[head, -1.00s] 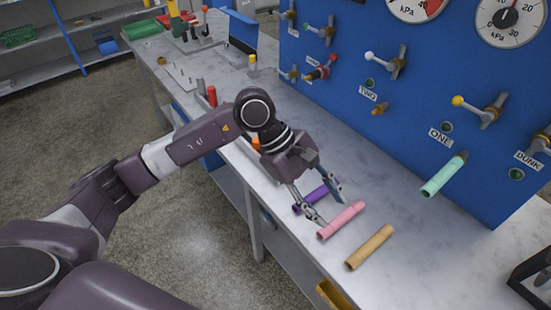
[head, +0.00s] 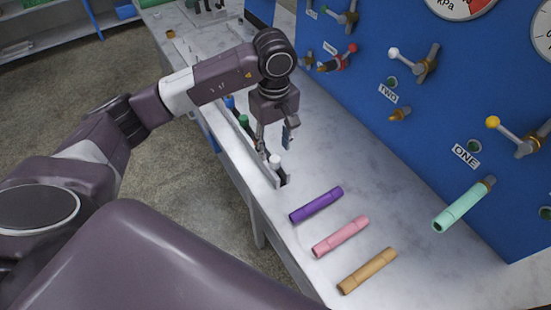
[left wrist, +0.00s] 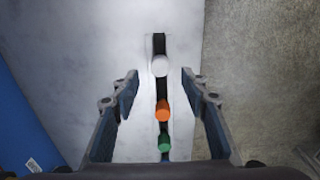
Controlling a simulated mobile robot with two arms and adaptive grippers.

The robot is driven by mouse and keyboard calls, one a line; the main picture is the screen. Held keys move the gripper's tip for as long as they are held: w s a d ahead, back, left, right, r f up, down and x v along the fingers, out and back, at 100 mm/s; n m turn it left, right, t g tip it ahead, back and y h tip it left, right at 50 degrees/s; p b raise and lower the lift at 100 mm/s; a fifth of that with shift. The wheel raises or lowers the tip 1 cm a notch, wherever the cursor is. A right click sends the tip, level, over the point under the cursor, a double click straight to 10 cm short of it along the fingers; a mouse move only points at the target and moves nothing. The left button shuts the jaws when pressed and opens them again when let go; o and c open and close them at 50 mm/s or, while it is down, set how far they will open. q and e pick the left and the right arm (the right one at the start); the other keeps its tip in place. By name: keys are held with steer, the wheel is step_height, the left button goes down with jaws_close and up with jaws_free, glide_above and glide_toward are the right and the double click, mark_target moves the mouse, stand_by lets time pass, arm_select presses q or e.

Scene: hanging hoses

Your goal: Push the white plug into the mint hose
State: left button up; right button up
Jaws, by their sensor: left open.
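The white plug (head: 274,161) stands upright at the near end of a slotted rack (head: 262,172) by the table's left edge. It also shows in the left wrist view (left wrist: 160,66), beyond and between the fingertips. My left gripper (head: 274,146) points down with its fingers apart, just above the white plug and empty. The mint hose (head: 460,207) hangs from a fitting on the blue panel below the label ONE, its open lower end tilted toward the left. My right gripper is not in view.
Purple (head: 316,205), pink (head: 341,237) and tan (head: 367,271) hoses lie on the table. Orange (left wrist: 162,111) and green (left wrist: 164,144) plugs stand in the same rack. The blue panel (head: 400,150) carries valves and gauges. Clear tabletop lies between the rack and the panel.

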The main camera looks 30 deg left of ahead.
mark_target(275, 158)
arm_select(q)
steer(key=shift+s+d+f+p, duration=0.1)
steer(key=shift+f+p, duration=0.25)
steer(key=shift+f, duration=0.2)
steer(key=shift+s+d+f+p, duration=0.1)
steer(key=shift+f+p, duration=0.2)
steer(key=shift+f, duration=0.2)
step_height(275, 158, down, 3)
steer(key=shift+r+p, duration=0.1)
steer(key=shift+p, duration=0.2)
steer(key=shift+w, duration=0.1)
steer(key=c, duration=1.1)
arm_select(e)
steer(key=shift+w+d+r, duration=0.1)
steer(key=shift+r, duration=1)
